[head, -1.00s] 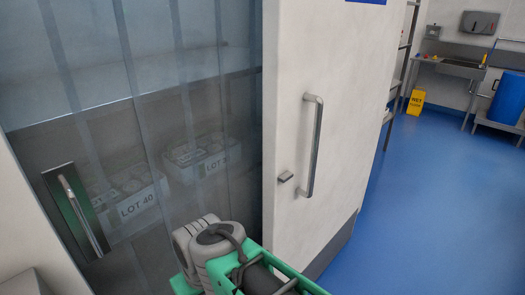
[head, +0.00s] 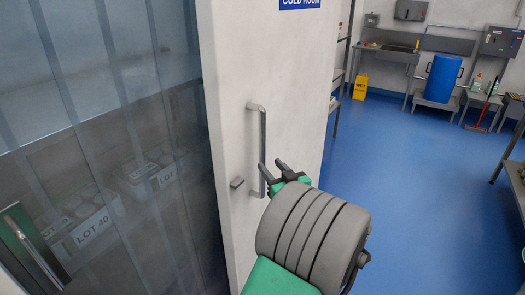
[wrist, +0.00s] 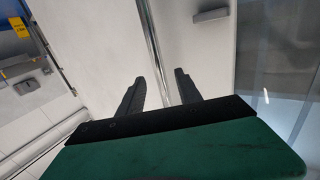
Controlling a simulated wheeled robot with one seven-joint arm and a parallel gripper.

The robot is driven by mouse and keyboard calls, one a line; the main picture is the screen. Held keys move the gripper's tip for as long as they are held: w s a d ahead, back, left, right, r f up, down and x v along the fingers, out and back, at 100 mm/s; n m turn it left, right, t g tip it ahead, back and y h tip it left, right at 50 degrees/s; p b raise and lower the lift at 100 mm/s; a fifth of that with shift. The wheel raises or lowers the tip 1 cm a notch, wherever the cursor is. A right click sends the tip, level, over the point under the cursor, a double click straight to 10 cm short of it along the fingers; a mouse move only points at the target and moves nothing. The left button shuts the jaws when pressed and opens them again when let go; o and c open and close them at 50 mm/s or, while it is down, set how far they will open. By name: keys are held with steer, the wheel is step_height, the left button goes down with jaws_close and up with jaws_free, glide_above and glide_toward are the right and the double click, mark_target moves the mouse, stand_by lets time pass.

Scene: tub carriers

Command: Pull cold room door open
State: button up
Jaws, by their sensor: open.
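The white cold room door (head: 228,90) stands at the right side of a doorway hung with clear strips. In the wrist view the handle (wrist: 153,40) runs between the two open fingers of my gripper (wrist: 157,82). I cannot tell whether a finger touches the bar. My arm hides the lower part of the door.
The strip curtain (head: 110,90) covers the opening at left, with boxes marked LOT 40 (head: 88,228) behind it. Blue floor (head: 400,190) is clear to the right. A yellow wet-floor sign (head: 360,87), a blue barrel (head: 443,78) and a steel table (head: 513,175) stand beyond.

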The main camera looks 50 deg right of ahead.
mark_target(264, 155)
steer(key=shift+w+d+r, duration=0.2)
steer(key=shift+d+r, duration=0.1)
steer(key=shift+d, duration=0.05)
steer(key=p+x, duration=0.2)
steer(key=x, duration=0.4)
steer(key=shift+w, duration=0.1)
steer(key=shift+w+d+f, duration=0.1)
steer(key=shift+w+d, duration=0.1)
steer(key=shift+w, duration=0.2)
jaws_close()
stand_by(0.6)
